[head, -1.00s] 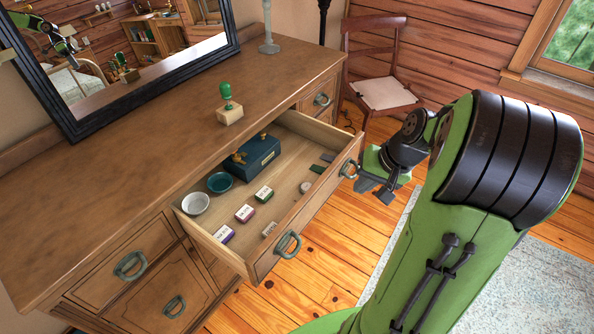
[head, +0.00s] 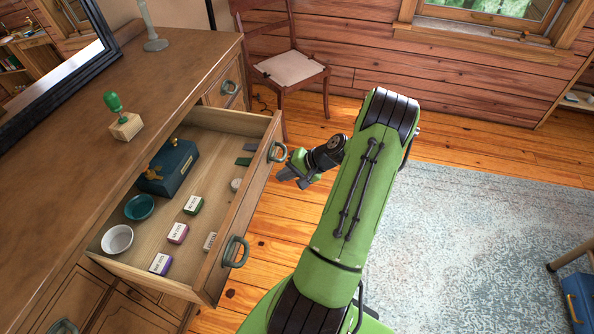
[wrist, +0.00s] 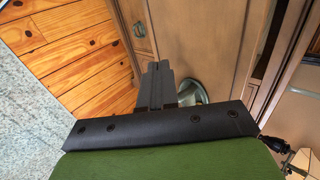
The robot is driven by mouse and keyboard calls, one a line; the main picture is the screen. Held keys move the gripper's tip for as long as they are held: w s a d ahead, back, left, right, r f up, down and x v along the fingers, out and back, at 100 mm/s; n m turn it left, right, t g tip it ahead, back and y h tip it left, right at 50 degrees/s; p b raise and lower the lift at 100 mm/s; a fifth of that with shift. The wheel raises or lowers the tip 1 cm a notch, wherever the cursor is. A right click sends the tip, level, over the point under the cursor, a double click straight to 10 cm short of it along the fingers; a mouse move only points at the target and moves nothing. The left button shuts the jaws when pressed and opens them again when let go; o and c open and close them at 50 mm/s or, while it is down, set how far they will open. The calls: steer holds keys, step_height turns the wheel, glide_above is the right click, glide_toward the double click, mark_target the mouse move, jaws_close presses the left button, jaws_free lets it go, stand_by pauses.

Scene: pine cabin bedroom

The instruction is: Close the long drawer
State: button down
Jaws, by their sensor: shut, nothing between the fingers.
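The long drawer (head: 222,258) is pulled well out of the wooden dresser (head: 60,190). Its front carries two grey-green handles, the near one (head: 236,251) and the far one (head: 277,151). My gripper (head: 283,178) is in front of the drawer's far end, close to the far handle; I cannot tell whether it touches. In the wrist view my gripper (wrist: 158,70) is shut and empty, its dark fingers in front of a wooden face. A round grey-green handle (wrist: 192,92) shows partly behind the fingers.
The drawer holds a blue box (head: 168,166), a teal bowl (head: 139,207), a white bowl (head: 117,239) and several small labelled boxes. A stamp (head: 122,120) stands on the dresser top. A chair (head: 290,70) stands beyond.

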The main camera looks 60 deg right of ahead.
mark_target(264, 175)
steer(key=shift+w+a+r, duration=0.1)
steer(key=shift+w+a, duration=0.2)
steer(key=shift+w, duration=0.6)
steer(key=shift+w+a, duration=0.3)
steer(key=shift+w, duration=0.55)
steer(key=shift+w, duration=0.1)
